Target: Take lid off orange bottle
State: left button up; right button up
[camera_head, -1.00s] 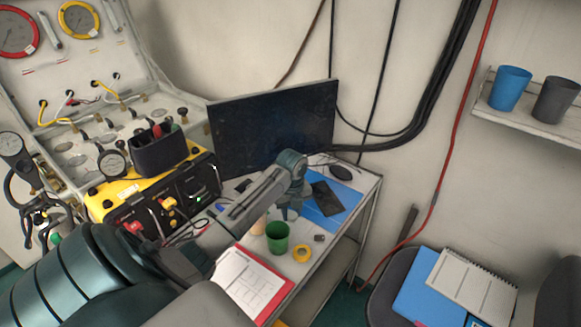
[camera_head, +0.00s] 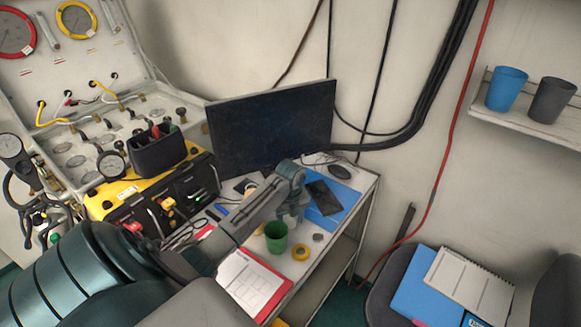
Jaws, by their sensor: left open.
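I cannot make out an orange bottle or its lid in the head view. My left arm reaches in from the left across the small table. My left gripper (camera_head: 291,216) points down over the table, just behind the green cup (camera_head: 276,238). It is open, and I see nothing between its fingers, though its tips are small and hard to read. The arm hides part of the table behind it. My right gripper is out of view.
A yellow tape roll (camera_head: 300,252) and a small grey object (camera_head: 318,237) lie by the cup. A red clipboard (camera_head: 252,284) lies in front. A monitor (camera_head: 272,128), a phone (camera_head: 325,197) and a mouse (camera_head: 340,172) are behind. The yellow-black panel (camera_head: 152,200) stands left.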

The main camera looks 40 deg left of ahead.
aim_at(290, 221)
pick_arm(q)
notch_tip(290, 221, up, 12)
jog(key=b, duration=0.1)
jog(key=shift+r+b, duration=0.2)
jog(key=shift+b, duration=0.15)
